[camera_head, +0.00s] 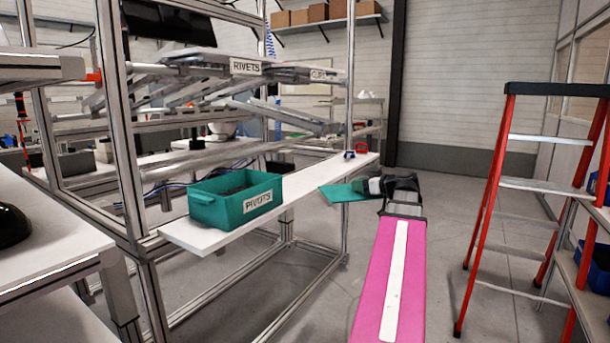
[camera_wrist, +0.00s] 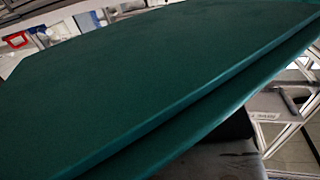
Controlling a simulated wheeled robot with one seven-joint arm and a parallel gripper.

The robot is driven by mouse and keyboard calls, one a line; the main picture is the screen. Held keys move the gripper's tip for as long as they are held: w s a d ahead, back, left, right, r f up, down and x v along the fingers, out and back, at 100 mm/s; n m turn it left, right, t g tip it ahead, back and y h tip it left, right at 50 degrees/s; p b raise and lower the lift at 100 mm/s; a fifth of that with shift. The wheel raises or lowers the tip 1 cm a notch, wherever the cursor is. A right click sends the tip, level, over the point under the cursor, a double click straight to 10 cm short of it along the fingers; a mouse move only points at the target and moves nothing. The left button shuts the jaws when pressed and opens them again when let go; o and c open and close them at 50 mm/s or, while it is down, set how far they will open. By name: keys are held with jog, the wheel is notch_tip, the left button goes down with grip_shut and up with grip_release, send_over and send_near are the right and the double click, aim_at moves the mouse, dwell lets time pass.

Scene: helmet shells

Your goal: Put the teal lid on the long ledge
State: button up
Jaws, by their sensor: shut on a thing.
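The teal lid (camera_head: 343,193) is a flat panel held out at the end of my pink arm, in the head view. My gripper (camera_head: 374,187) is shut on its right side. The lid is beside the long white ledge (camera_head: 320,173), close to its far right part; I cannot tell whether they touch. In the wrist view the lid (camera_wrist: 150,80) fills most of the picture and hides much of what lies beyond. The gripper's fingers are not clear there.
A teal bin labelled PIVOTS (camera_head: 235,198) stands on the near part of the ledge. Small blue and red items (camera_head: 361,148) are at its far end. A metal-frame rack (camera_head: 118,120) rises behind the ledge. A red stepladder (camera_head: 540,190) stands to the right, with open floor between.

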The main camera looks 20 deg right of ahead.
jog(key=r+x, duration=0.1)
jog(key=x, duration=0.7)
jog(key=r+x, duration=0.2)
jog(key=x, duration=0.7)
jog(key=w+r+x, duration=0.1)
jog(key=r+x, duration=0.1)
jog(key=x, duration=0.7)
jog(key=shift+w+a, duration=0.15)
jog(key=shift+w, duration=0.05)
jog(key=shift+s+f, duration=0.2)
jog(key=shift+f, duration=0.05)
jog(key=o, duration=0.9)
jog(key=shift+f, duration=0.1)
jog(key=shift+o, duration=0.2)
jog(key=v, duration=1.2)
